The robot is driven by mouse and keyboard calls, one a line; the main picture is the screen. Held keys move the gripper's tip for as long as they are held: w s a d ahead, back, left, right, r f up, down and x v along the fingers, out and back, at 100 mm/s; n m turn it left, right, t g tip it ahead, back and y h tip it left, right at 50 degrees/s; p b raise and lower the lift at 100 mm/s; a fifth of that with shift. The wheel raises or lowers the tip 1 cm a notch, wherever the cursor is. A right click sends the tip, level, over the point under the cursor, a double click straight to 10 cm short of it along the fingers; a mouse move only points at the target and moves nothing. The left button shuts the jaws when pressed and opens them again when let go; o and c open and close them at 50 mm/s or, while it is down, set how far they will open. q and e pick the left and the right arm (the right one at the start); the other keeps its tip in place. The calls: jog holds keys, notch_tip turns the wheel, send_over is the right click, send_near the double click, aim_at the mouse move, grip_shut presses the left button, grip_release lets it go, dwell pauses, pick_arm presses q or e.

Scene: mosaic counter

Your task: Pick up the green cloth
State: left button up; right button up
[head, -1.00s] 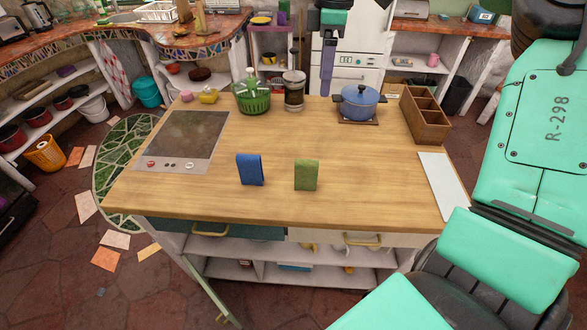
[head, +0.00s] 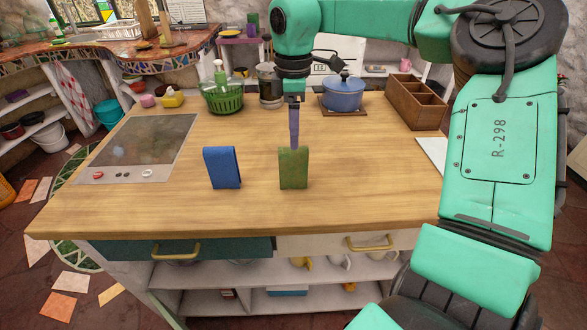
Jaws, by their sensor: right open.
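The green cloth (head: 293,169) stands upright, folded, on the wooden counter, right of the blue cloth (head: 222,168). My right gripper (head: 294,142) points down at the green cloth's top edge, in line with it in the head view. Its jaws are open, seen edge-on, and partly overlap the top of the cloth; I cannot tell whether they touch it. My left gripper is not in view.
The wooden counter (head: 380,190) is clear around the cloths. A cooktop (head: 140,140) is at left. Behind stand a green basket (head: 223,98), a glass jar (head: 269,88), a blue pot (head: 343,95) and a wooden divided box (head: 414,104).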

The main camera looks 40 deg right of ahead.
aim_at(293, 160)
notch_tip(293, 160, down, 9)
jog(key=p, duration=0.2)
jog(key=shift+s+r+p, duration=0.1)
jog(key=shift+r+p, duration=0.1)
jog(key=shift+p, duration=0.1)
jog(key=shift+f, duration=0.2)
grip_shut()
